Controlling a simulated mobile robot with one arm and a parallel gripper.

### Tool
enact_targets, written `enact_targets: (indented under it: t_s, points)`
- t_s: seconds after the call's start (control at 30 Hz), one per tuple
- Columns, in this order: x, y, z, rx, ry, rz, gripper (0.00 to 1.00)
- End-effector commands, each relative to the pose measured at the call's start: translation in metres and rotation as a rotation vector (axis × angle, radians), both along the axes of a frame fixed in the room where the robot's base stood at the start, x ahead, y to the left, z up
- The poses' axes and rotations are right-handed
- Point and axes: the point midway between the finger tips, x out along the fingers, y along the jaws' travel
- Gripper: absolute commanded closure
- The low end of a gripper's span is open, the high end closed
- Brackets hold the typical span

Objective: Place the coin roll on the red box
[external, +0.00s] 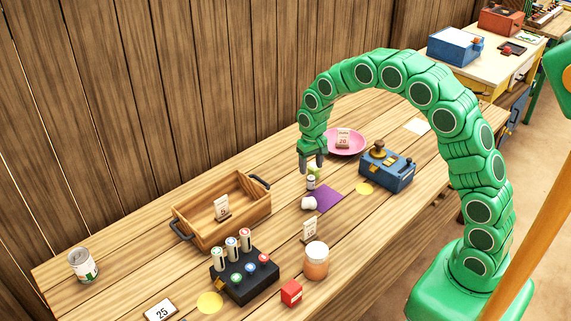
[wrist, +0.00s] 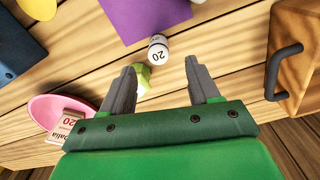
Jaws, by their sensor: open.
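A small white cylinder marked 20 (wrist: 158,50), which looks like a coin roll, stands on the wooden table; it also shows in the external view (external: 311,183). A lime-green piece (wrist: 142,80) is beside it, close to one finger. My gripper (wrist: 168,86) is open and empty; in the external view my gripper (external: 312,163) points down, just above the lime piece. The cylinder lies beyond the fingertips in the wrist view, not between them. A small red box (external: 291,292) sits at the table's front edge, with its top bare. It is outside the wrist view.
A pink plate (external: 356,148), blue device (external: 387,169) and wooden tray (external: 186,228) surround the area. An orange jar (external: 316,262) and black rack (external: 262,286) stand near the red box.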

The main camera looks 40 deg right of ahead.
Motion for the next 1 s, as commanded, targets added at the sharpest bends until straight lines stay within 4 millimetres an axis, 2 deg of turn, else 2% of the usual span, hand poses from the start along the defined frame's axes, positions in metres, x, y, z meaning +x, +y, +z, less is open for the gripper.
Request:
enact_targets:
  t_s: [0.47, 0.77, 1.0]
  points:
    - [0.0, -0.001, -0.035, 0.0, 0.003, 0.0, 0.39]
    - [0.001, -0.002, -0.073, 0.0, 0.005, 0.0, 0.39]
    - [0.002, -0.002, -0.077, 0.0, 0.002, 0.0, 0.39]
